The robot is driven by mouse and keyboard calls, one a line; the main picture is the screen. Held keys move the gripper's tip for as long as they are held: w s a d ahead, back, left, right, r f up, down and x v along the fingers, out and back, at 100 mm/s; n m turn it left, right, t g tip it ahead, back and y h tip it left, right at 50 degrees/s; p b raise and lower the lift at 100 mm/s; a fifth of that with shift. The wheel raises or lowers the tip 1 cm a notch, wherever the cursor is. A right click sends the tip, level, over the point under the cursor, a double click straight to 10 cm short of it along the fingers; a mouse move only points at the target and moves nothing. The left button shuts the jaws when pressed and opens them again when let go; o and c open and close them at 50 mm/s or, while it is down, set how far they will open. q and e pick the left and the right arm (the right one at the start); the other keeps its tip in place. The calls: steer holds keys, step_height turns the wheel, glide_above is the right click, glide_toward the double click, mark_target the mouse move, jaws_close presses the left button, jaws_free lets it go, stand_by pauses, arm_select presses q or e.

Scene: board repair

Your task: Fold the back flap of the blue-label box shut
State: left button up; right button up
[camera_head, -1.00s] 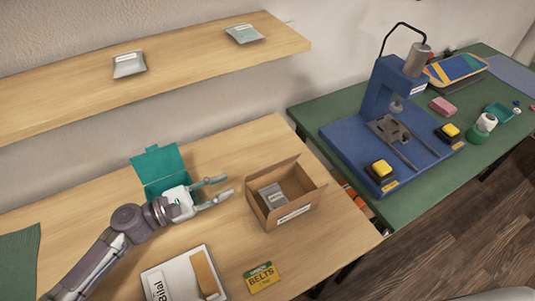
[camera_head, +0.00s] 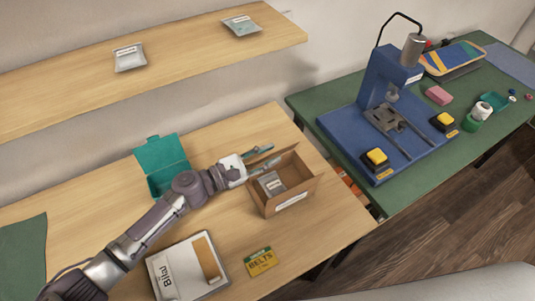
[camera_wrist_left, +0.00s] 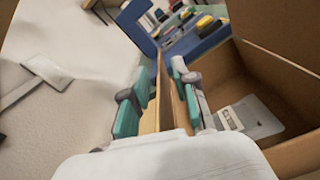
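The open cardboard box (camera_head: 307,190) stands on the wooden table with a pale label (camera_head: 291,200) on its front; its colour is hard to tell. A small silver packet (camera_head: 271,183) lies inside. The back flap stands up and is partly hidden behind my left gripper (camera_head: 273,154). My left gripper is open at the back of the box. In the left wrist view its fingers (camera_wrist_left: 160,65) lie on either side of the thin flap (camera_wrist_left: 157,100), seen edge-on, with the box interior (camera_wrist_left: 270,80) to the right. My right gripper is not in view.
A teal open box (camera_head: 163,165) stands behind my left arm. A white box marked Bilal (camera_head: 185,268) and a yellow belts box (camera_head: 261,262) lie in front. A green table with a blue press (camera_head: 385,125) stands right. A shelf (camera_head: 185,65) hangs above.

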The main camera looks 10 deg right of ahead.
arm_select(q)
jaws_close()
steer(key=shift+s, duration=0.1)
steer(key=m+b, duration=0.1)
steer(key=s+f+m+b, duration=0.1)
steer(key=m+b, duration=0.1)
steer(key=shift+d, duration=0.25)
steer(key=shift+s+d+f+m+b, duration=0.1)
steer(key=shift+s+f+m+b, duration=0.2)
steer(key=shift+m+b, duration=0.8)
steer(key=shift+s+d+f+m+b, duration=0.1)
steer(key=shift+s+f+m+b, duration=0.15)
steer(key=shift+m+b, duration=0.8)
jaws_free()
